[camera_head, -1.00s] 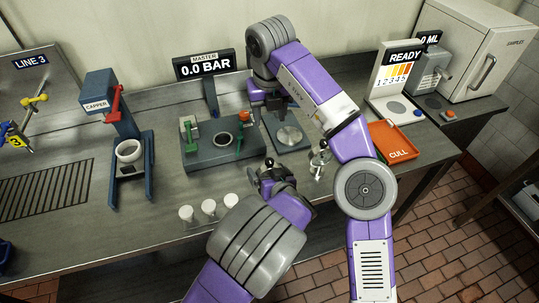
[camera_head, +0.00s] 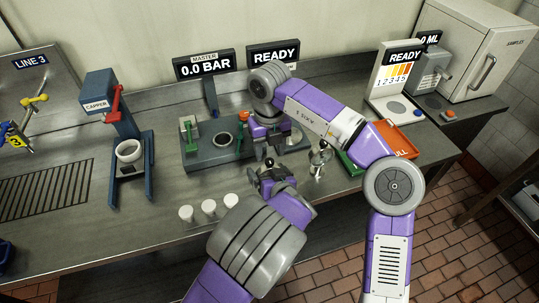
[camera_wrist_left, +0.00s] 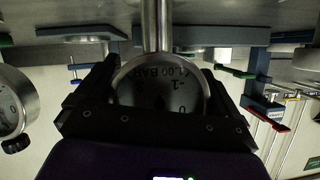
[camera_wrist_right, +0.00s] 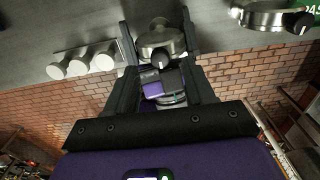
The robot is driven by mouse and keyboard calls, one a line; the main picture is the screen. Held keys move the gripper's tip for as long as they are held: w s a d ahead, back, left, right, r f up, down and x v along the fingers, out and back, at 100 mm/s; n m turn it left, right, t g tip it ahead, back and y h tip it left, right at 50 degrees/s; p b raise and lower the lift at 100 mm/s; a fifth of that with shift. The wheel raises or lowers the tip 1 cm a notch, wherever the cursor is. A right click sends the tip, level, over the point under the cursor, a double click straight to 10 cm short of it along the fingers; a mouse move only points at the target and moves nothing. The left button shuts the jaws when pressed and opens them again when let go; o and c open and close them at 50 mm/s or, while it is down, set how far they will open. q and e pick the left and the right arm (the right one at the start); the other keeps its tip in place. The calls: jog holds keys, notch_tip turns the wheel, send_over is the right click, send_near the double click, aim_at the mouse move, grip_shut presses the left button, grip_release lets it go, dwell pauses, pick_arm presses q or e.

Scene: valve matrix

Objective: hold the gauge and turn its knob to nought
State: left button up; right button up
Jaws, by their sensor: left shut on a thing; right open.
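My left gripper (camera_head: 268,172) is shut on a round steel gauge and holds it above the table's front part. In the left wrist view the gauge's dial (camera_wrist_left: 160,88) sits between the fingers, with "1.00 BAR", "-1" and "0" upside down; I cannot read its needle. In the right wrist view the gauge (camera_wrist_right: 158,36) carries a dark knob (camera_wrist_right: 160,60) with a white mark. My right gripper (camera_head: 268,147) is open, just behind and above the gauge. Its fingers lie either side of the gauge and knob in the right wrist view; contact is unclear.
The master display (camera_head: 206,65) reads 0.0 BAR, another display (camera_head: 273,55) reads READY. A second gauge (camera_head: 318,162) stands at right. A fixture (camera_head: 205,156) stands behind my grippers. A red CULL tray (camera_head: 403,141) lies beyond my right arm.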

aim_at(270, 163)
jog(key=shift+f, duration=1.5)
grip_shut()
